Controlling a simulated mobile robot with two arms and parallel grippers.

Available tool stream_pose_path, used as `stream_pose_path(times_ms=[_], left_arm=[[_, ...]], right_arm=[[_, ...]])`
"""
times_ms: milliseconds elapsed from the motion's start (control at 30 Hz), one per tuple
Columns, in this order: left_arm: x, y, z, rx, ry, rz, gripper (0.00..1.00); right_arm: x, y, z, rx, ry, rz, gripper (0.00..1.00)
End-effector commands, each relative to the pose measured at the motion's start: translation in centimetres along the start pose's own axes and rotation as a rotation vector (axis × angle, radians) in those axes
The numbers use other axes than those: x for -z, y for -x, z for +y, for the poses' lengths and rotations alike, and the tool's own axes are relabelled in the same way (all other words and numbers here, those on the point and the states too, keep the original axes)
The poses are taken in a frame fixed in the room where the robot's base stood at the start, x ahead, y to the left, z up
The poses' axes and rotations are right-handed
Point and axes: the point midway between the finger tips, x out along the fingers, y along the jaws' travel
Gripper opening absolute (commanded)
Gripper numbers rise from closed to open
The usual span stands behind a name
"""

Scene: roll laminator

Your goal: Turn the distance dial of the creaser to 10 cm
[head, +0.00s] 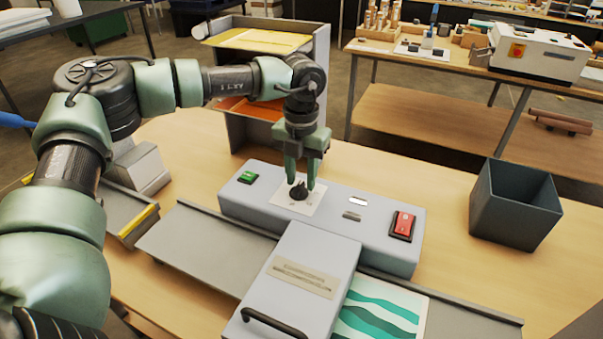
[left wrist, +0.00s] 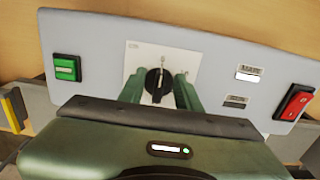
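The creaser's distance dial (head: 299,191) is a black knob on a white square plate (head: 312,206) on the light grey control panel. In the left wrist view the dial (left wrist: 157,82) shows a pale pointer mark toward the panel's far edge; the scale marks are too small to read. My left gripper (head: 301,186) points down over the dial, with one green finger on each side of it. In the left wrist view my left gripper (left wrist: 160,80) has its fingers apart, with the dial between them; firm contact is not visible. My right gripper is not in view.
A green button (head: 248,178) and a red switch (head: 402,225) sit on the panel. The creaser's handled cover (head: 310,270) and a teal-patterned sheet (head: 385,310) lie in front. A dark bin (head: 515,205) stands right; a shelf unit (head: 320,60) stands behind.

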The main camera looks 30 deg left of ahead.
Motion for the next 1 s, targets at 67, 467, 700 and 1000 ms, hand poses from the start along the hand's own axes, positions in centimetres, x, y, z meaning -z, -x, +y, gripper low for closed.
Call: stream_pose_path(times_ms=[67, 467, 700, 1000], left_arm=[[0.0, -0.2, 0.0, 0.000, 0.000, 0.001, 0.34], [0.0, -0.2, 0.0, 0.000, 0.000, 0.000, 0.00], [0.0, -0.2, 0.0, 0.000, -0.012, 0.000, 0.00], [0.0, -0.4, -0.2, 0.001, -0.146, 0.000, 0.00]], right_arm=[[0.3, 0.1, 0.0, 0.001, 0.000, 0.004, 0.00], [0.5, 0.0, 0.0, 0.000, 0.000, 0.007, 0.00], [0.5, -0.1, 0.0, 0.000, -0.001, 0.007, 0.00], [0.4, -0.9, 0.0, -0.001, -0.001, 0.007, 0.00]])
